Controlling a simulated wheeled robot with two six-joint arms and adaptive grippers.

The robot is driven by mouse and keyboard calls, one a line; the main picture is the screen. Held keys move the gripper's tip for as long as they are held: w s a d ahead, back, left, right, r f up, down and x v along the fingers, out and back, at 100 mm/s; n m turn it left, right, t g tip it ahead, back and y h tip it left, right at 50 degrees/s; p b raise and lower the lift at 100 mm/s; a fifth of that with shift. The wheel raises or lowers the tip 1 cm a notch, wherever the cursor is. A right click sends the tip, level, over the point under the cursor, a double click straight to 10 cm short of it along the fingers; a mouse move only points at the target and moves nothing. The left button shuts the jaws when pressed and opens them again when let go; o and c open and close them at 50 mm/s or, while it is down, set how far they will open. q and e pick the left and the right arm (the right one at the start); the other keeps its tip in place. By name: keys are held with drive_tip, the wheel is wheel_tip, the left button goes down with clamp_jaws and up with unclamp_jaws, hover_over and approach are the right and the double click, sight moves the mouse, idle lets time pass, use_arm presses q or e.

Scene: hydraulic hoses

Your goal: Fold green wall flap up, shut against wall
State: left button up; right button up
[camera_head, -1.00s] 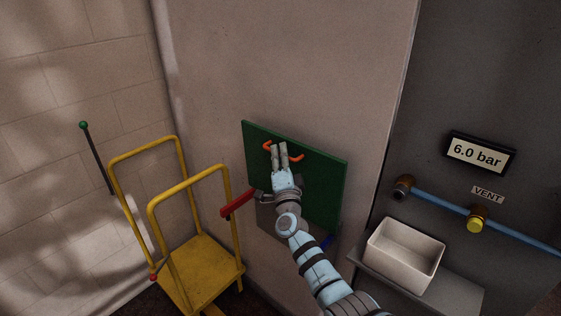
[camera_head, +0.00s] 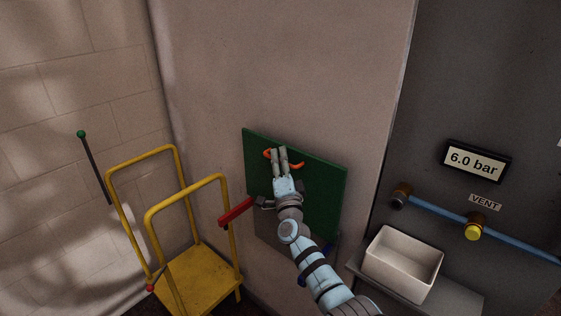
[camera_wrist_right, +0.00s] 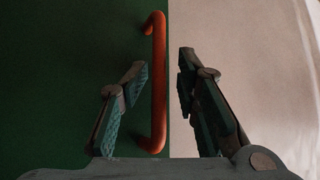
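The green wall flap (camera_head: 322,190) is a flat panel at the beige wall in the head view. Its exact angle to the wall is hard to tell. An orange bar handle (camera_head: 297,165) sits near its upper edge, partly hidden by my right gripper (camera_head: 279,150). In the right wrist view, the flap (camera_wrist_right: 55,75) fills the left side. My right gripper's fingers (camera_wrist_right: 163,85) are apart, with the orange handle (camera_wrist_right: 158,95) between them, closer to the left finger. No grip on it shows. My left gripper is not in view.
A red bar (camera_head: 236,212) sticks out left of the flap's lower part. A yellow cart (camera_head: 203,276) stands at left. A white bin (camera_head: 403,262) stands on a shelf at right, below a blue pipe (camera_head: 440,212). The wall above the flap is clear.

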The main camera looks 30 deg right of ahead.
drive_tip(key=shift+s+f, duration=0.15)
drive_tip(key=shift+f, duration=0.05)
drive_tip(key=v, duration=1.1)
drive_tip(key=shift+s+a, duration=0.2)
drive_tip(key=shift+s, duration=0.15)
drive_tip(key=shift+w, duration=0.1)
